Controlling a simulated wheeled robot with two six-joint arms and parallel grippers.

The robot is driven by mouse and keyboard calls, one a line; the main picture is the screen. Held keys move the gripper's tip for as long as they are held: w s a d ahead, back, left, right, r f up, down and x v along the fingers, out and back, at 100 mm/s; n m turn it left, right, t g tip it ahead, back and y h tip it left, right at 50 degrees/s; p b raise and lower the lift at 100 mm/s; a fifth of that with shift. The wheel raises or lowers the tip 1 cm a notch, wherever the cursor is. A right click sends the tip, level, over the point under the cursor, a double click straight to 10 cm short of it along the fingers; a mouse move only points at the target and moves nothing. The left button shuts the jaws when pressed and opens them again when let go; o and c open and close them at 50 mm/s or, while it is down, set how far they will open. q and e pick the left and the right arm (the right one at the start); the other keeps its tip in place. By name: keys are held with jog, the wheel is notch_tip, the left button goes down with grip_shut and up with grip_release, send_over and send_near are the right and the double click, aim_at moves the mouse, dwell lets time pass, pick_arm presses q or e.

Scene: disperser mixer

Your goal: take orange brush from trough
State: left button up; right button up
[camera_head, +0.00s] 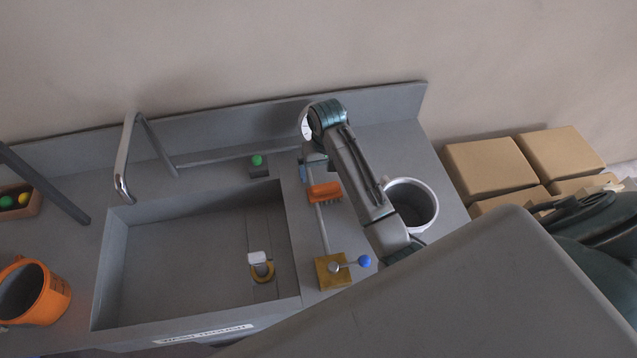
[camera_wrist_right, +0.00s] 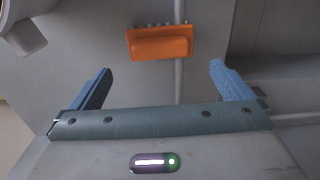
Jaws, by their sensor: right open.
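The orange brush (camera_head: 323,191) lies across a thin grey rod on the counter strip just right of the sunken grey trough (camera_head: 180,260), as the head view shows it. My right gripper (camera_head: 304,170) is near the brush on its far side, partly hidden by its own arm. In the right wrist view, the brush (camera_wrist_right: 160,45) shows its bristles toward the top edge. The open blue fingers of my right gripper (camera_wrist_right: 161,68) are spread wider than the brush, which is ahead of them and apart from them. My left gripper is not in view.
A brass block (camera_head: 331,272) with a blue-knobbed lever (camera_head: 364,261) stands at the rod's near end. A white-rimmed bucket (camera_head: 413,203) is to the right. A curved faucet (camera_head: 125,160) rises behind the trough. An orange bucket (camera_head: 38,292) stands at the left.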

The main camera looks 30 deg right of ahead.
aim_at(325, 186)
jog(key=f, duration=0.1)
jog(key=s+f+p, duration=0.1)
jog(key=f, duration=0.1)
jog(key=shift+f, duration=0.15)
jog(key=shift+s+f, duration=0.1)
jog(key=shift+f, duration=0.4)
jog(key=f, duration=0.1)
jog(key=f+p, duration=0.2)
jog(key=f, duration=0.1)
jog(key=shift+w+a+f, duration=0.1)
jog(key=shift+w, duration=0.25)
jog(key=shift+f+p, duration=0.25)
jog(key=shift+p, duration=0.05)
jog(key=shift+f, duration=0.2)
jog(key=c, duration=0.7)
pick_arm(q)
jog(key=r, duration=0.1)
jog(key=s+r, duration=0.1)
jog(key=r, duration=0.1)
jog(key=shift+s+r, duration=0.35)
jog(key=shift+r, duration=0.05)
pick_arm(e)
jog(key=shift+c, duration=0.2)
